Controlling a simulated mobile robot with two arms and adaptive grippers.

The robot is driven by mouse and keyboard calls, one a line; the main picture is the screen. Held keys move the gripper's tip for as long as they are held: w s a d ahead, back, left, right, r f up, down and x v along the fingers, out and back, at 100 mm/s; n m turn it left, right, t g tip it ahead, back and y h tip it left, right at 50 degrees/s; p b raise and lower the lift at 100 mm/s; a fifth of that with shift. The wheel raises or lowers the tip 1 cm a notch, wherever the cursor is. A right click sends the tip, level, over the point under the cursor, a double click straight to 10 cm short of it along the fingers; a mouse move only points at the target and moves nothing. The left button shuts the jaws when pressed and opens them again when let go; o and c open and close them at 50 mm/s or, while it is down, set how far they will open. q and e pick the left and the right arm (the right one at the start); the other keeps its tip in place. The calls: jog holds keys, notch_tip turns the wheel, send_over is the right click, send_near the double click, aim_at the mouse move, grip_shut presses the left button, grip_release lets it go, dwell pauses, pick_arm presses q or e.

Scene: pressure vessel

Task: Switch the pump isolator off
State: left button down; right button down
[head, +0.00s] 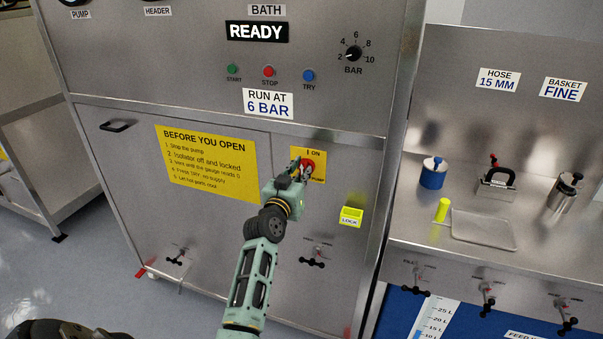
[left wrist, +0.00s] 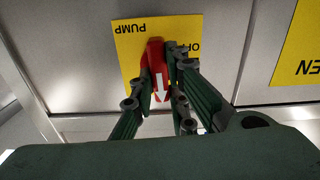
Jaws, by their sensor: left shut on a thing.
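The pump isolator is a red rotary handle (head: 308,165) on a yellow plate (head: 319,177) on the front of the steel cabinet. "I ON" shows at the plate's top in the head view. In the left wrist view the plate appears upside down, with "PUMP" and part of "OFF" readable. There the handle (left wrist: 158,70) stands nearly upright, its white arrow pointing down the picture, which is the ON side. My left gripper (head: 301,168) is shut on the handle, one finger on each side. It hides part of the plate. My right gripper is not in view.
A yellow lock box (head: 351,216) is right of the isolator. A yellow notice (head: 206,163) and a door handle (head: 117,126) are to the left. Valves (head: 313,258) sit below. A steel bench (head: 440,160) with a blue pot (head: 433,173) stands right.

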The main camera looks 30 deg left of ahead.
pick_arm(q)
jog(key=n+p, duration=0.1)
jog(key=n, duration=0.2)
jog(key=shift+a+n, duration=0.1)
jog(key=shift+n, duration=0.3)
jog(key=n+p, duration=0.1)
jog(key=n, duration=0.3)
jog(key=shift+a+f+n, duration=0.1)
jog(key=shift+n, duration=0.2)
jog(key=shift+s+a+f+n+p, duration=0.1)
jog(key=shift+n+p, duration=0.1)
jog(key=shift+n, duration=1.25)
jog(key=shift+w+d+f+n+p, duration=0.1)
jog(key=shift+n+p, duration=0.15)
jog(key=shift+n, duration=1.25)
jog(key=shift+s+a+f+n+p, duration=0.1)
jog(key=shift+n+p, duration=0.1)
jog(key=shift+n, duration=1.25)
jog(key=c, duration=1.7)
grip_release()
jog(key=v, duration=1.2)
